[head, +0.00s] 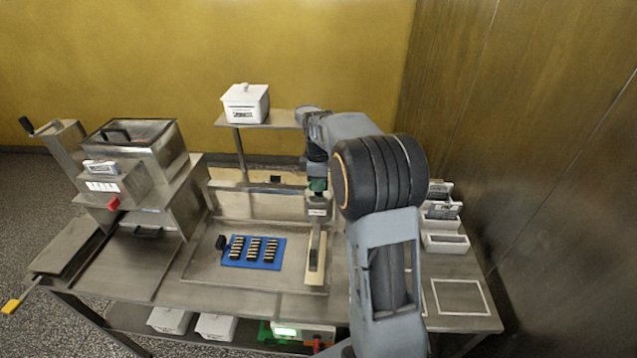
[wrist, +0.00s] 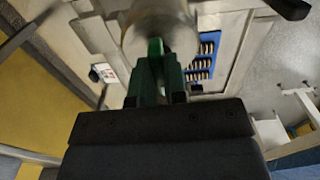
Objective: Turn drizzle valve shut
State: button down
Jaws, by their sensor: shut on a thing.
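The drizzle valve stands at the upper end of a pale upright strip, right of the blue mat. Its green handle (head: 318,186) shows in the head view just above a labelled metal body (head: 318,209). My gripper (head: 317,176) comes down on this handle from above and is shut on it. In the wrist view green parts (wrist: 157,68) stand at the jaws, in front of a blurred round metal body (wrist: 160,28). My gripper hides part of the handle, and I cannot tell its exact turn.
A blue mat (head: 228,262) with rows of small dark bars lies on the metal tray left of the valve. A steel machine (head: 140,150) stands farther left. A shelf (head: 275,120) with a white lidded box (head: 246,103) rises behind. Small white bins (head: 445,243) stand at right.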

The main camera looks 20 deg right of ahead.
dwell(0.3)
jog(key=c, duration=1.2)
grip_release()
jog(key=shift+o, duration=0.2)
jog(key=shift+r, duration=0.1)
notch_tip(320, 180, up, 14)
jog(key=b, duration=0.1)
